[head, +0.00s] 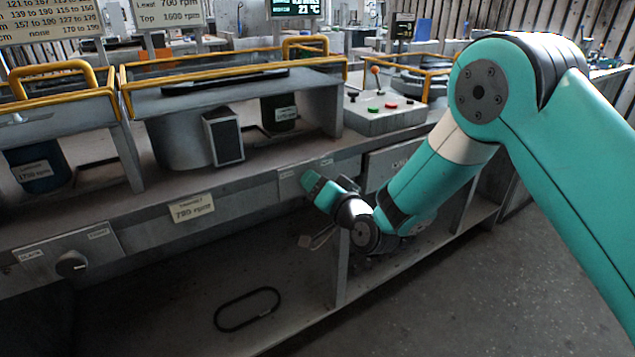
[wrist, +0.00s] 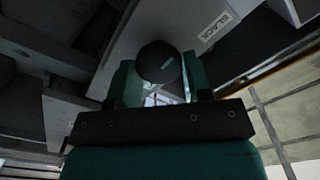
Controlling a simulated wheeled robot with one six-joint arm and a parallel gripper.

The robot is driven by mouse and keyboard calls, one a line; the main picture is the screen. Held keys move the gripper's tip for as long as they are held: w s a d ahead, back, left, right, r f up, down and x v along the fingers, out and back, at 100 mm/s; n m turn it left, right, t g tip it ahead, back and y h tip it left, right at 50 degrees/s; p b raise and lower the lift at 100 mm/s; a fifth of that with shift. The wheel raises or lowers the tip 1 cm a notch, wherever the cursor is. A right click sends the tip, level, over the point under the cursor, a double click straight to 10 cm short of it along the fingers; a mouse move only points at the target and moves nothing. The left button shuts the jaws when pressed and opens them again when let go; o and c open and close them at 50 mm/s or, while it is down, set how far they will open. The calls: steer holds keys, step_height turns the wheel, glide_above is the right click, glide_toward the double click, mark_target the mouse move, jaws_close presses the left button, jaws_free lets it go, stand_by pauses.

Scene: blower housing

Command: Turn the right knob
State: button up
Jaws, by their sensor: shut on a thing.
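The right knob (wrist: 160,64) is dark and round and shows in the wrist view between the two teal fingers of my gripper (wrist: 162,78). The fingers are shut on its sides. A white label reading "BLACK" (wrist: 216,27) is on the grey panel beside it. In the head view my gripper (head: 314,184) is at the right-hand panel (head: 289,184) on the bench front, and it hides the knob there. The left knob (head: 72,263) is dark, on its own labelled panel at the lower left, apart from my gripper.
A "700 rpm" label (head: 193,209) is on the bench front between the panels. A black belt loop (head: 247,309) lies on the lower shelf. Floor is clear at the lower right.

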steer(key=shift+m, duration=0.4)
steer(key=o, duration=0.9)
steer(key=shift+o, duration=0.2)
steer(key=b+v, duration=1.5)
steer(key=v, duration=0.2)
steer(key=shift+s+d, duration=0.2)
